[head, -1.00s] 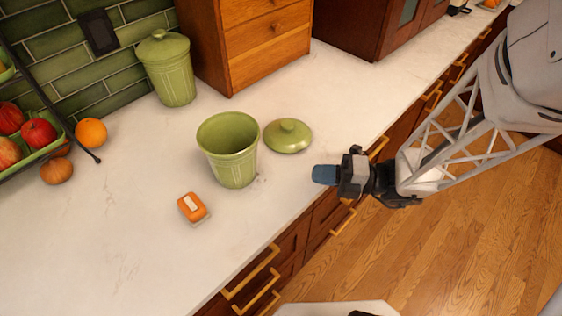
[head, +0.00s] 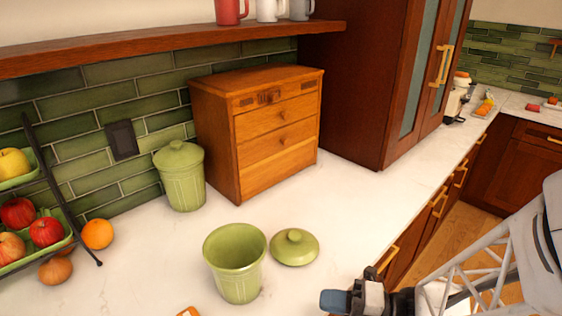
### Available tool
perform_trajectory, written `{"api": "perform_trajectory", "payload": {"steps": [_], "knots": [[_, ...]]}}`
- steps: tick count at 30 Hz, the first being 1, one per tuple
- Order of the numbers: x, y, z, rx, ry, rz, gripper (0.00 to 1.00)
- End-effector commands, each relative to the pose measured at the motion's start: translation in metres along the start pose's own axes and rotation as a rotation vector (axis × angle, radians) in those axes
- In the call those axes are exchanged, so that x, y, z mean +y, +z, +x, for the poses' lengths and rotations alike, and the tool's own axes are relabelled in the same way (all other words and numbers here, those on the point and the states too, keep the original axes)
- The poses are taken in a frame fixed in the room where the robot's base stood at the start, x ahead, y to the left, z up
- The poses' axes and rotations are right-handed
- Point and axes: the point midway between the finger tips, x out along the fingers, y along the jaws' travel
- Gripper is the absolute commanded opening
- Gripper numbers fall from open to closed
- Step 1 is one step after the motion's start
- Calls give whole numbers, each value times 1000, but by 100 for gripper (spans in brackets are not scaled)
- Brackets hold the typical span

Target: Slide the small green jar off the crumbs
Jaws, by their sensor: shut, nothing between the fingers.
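A green open jar (head: 237,278) stands upright on the white counter, its lid off. A few dark crumbs lie by its base at the right, hard to make out at this angle. Its round green lid (head: 295,247) lies on the counter to its right. A second green jar (head: 181,177), with its lid on, stands farther back by the tiled wall. My gripper (head: 334,301) is at the counter's front edge, to the right of the open jar and apart from it. Its blue fingertips are shut and empty.
An orange block (head: 188,312) is cut off at the bottom edge. A wooden drawer box (head: 262,130) stands behind the lid. A fruit rack (head: 62,250) and an orange (head: 97,234) are at the left. The counter (head: 150,255) left of the open jar is clear.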

Motion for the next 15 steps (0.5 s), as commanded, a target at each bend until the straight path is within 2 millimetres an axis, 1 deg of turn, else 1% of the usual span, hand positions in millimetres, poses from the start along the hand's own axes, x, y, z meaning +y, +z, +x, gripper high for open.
{"api": "perform_trajectory", "payload": {"steps": [8,15], "knots": [[0,0,7,0,0,-1,0],[0,0,20,2,0,-1,0]]}}
